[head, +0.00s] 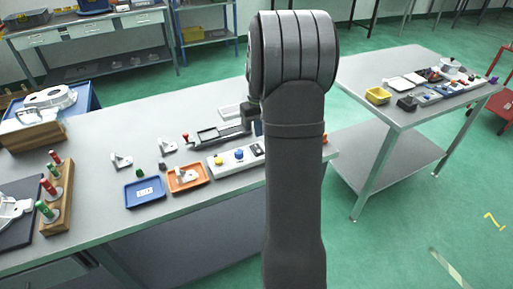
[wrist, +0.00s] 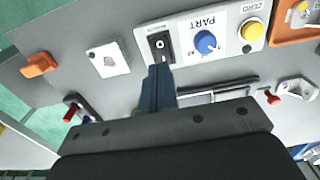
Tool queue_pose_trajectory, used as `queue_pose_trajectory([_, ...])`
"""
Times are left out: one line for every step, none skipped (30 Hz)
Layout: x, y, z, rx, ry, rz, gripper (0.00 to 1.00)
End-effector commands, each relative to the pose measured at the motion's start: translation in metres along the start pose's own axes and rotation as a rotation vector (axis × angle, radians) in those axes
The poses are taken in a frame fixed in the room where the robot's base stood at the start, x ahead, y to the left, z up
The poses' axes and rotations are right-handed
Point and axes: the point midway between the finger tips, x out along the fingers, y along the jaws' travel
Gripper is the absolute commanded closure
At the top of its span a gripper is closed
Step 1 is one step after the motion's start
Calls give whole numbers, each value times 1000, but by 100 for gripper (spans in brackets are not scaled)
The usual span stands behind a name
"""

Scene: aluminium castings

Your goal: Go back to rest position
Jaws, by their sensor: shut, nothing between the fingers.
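My gripper (wrist: 160,72) is shut and empty in the wrist view, its two dark blue fingers together. Its tips appear just beside the black rocker switch (wrist: 160,45) on the white control panel (wrist: 225,20); I cannot tell whether they touch it. The panel also carries a blue knob (wrist: 205,42) marked PART and a yellow button (wrist: 251,31) marked ZERO. In the head view my arm stands upright in front of the workbench (head: 110,105), hiding the gripper's fingertips and the right part of the bench.
An orange tray (head: 204,184) with a casting and a blue tray (head: 131,203) lie left of the panel. A grey fixture with a red knob (head: 186,137) lies behind it. A wooden peg rack (head: 65,215) stands at left. A second table (head: 385,105) stands right, across a floor gap.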

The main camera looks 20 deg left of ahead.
Motion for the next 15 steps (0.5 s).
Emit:
queue_pose_trajectory([-1, 0, 0, 0, 0, 0, 100])
queue_pose_trajectory([-1, 0, 0, 0, 0, 0, 100])
queue_pose_trajectory([-1, 0, 0, 0, 0, 0, 100])
queue_pose_trajectory([-1, 0, 0, 0, 0, 0, 100])
queue_pose_trajectory([-1, 0, 0, 0, 0, 0, 100])
queue_pose_trajectory([-1, 0, 0, 0, 0, 0, 100])
queue_pose_trajectory([-1, 0, 0, 0, 0, 0, 100])
queue_pose_trajectory([-1, 0, 0, 0, 0, 0, 100])
queue_pose_trajectory([0, 0, 0, 0, 0, 0, 100])
queue_pose_trajectory([1, 0, 0, 0, -1, 0, 100])
queue_pose_trajectory([2, 0, 0, 0, -1, 0, 100])
queue_pose_trajectory([5, 0, 0, 0, -2, -1, 100])
queue_pose_trajectory([8, 0, 0, 0, -3, -1, 100])
queue_pose_trajectory([11, 0, 1, 0, -3, -1, 100])
queue_pose_trajectory([17, 0, 1, 0, -3, -1, 100])
